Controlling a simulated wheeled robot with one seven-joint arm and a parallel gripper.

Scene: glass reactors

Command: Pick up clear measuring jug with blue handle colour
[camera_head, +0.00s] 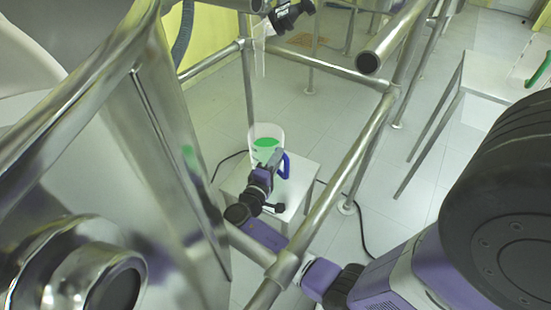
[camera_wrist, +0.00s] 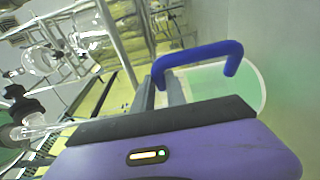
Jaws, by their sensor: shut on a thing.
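The clear measuring jug (camera_head: 265,131) with a blue handle and green contents stands upright at the small white table in the head view; I cannot tell whether its base touches the top. Its blue handle (camera_head: 284,166) is on the side toward my arm. My gripper (camera_head: 276,157) is at the handle. In the wrist view the blue handle (camera_wrist: 197,54) crosses in front of my gripper (camera_wrist: 174,92), and the jug (camera_wrist: 262,75) is behind it with a green area inside. My gripper is shut on the handle, its fingers partly hidden by it.
The small white table (camera_head: 308,172) stands inside a metal pipe frame (camera_head: 335,190), and my arm passes by a pipe. A large steel vessel (camera_head: 130,150) fills the left. Another white table (camera_head: 490,75) is at the right. A dark cable (camera_head: 360,225) lies on the floor.

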